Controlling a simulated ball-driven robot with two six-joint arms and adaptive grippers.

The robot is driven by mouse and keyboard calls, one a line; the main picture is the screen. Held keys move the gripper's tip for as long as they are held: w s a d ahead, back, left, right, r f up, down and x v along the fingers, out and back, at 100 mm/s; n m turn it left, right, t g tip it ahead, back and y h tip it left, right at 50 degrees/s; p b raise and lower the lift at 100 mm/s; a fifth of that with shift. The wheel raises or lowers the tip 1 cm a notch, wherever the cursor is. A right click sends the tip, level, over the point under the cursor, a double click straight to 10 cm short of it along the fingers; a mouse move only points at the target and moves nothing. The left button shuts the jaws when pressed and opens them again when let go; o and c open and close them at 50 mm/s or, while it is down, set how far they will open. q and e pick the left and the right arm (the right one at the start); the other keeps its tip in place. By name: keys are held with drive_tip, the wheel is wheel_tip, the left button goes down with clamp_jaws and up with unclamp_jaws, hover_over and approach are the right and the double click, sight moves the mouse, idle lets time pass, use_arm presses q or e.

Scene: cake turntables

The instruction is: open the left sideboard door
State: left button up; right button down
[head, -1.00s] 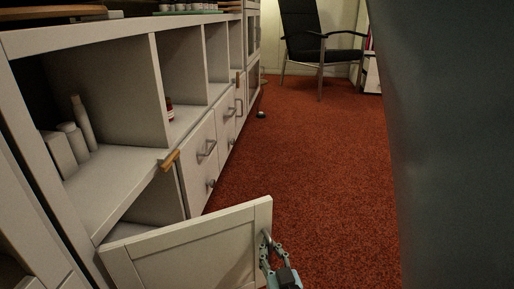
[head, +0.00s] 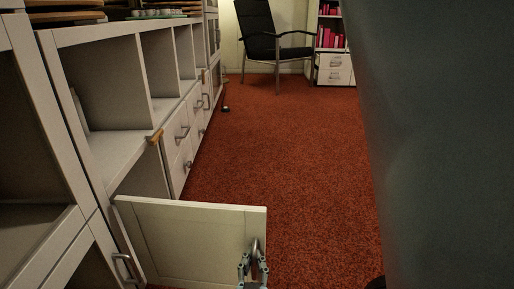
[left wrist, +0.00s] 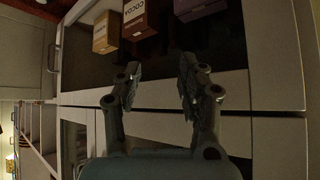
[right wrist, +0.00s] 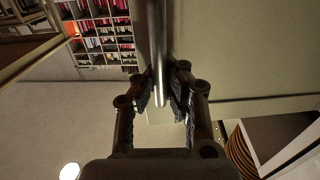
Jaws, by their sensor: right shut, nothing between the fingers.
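The left sideboard door (head: 185,240) is a pale panel standing swung out from the sideboard (head: 110,150), over the carpet, in the head view. Its metal bar handle (head: 255,245) is near the free edge. My right gripper (head: 253,264) is at this handle. In the right wrist view the handle (right wrist: 157,50) runs down towards the fingertips of my right gripper (right wrist: 161,95), which is shut with nothing held. The door face (right wrist: 235,60) fills the upper right there. My left gripper (left wrist: 158,82) is open and empty in the left wrist view, facing a cabinet front; the head view does not show it.
Red carpet (head: 290,150) is clear right of the door. A black chair (head: 270,45) and a shelf with red binders (head: 330,38) stand at the back. A large dark surface (head: 430,140) fills the right side. Boxes, one marked COCOA (left wrist: 140,18), are near my left gripper.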

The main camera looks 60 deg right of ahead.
drive_tip(key=shift+s+a, duration=0.2)
drive_tip(key=shift+a, duration=0.1)
drive_tip(key=c, duration=1.4)
unclamp_jaws()
drive_tip(key=shift+o, duration=0.2)
drive_tip(key=shift+r, duration=0.15)
wheel_tip(320, 180, up, 10)
drive_tip(key=shift+f, duration=0.15)
